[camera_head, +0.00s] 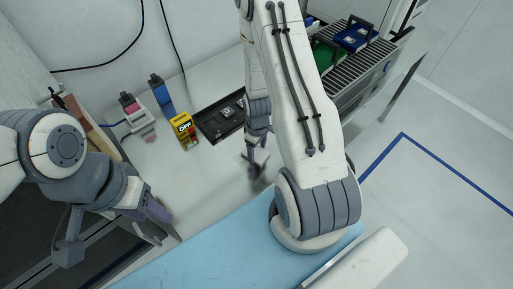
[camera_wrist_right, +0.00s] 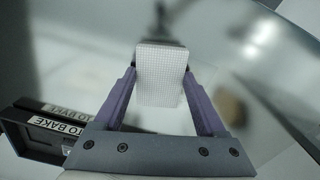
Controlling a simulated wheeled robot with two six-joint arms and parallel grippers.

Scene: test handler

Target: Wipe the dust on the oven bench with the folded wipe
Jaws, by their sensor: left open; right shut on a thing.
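The folded wipe (camera_wrist_right: 160,75) is white with a fine grid. My right gripper (camera_wrist_right: 163,85) is shut on it, with a purple finger on each side. In the head view my right gripper (camera_head: 256,160) is over the pale bench (camera_head: 205,185), partly hidden by my arm, and the wipe is hard to make out there. A dark smudge (camera_head: 257,186) shows just below that gripper; I cannot tell whether it is dust or shadow. A blurred brownish patch (camera_wrist_right: 229,106) lies right of the wipe in the wrist view. My left gripper (camera_head: 155,212) is open and empty at the left.
A black tray (camera_head: 207,127) lies behind the right gripper; black holders labelled TO BAKE (camera_wrist_right: 60,123) show in the wrist view. A blue mat (camera_head: 205,255) is in front.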

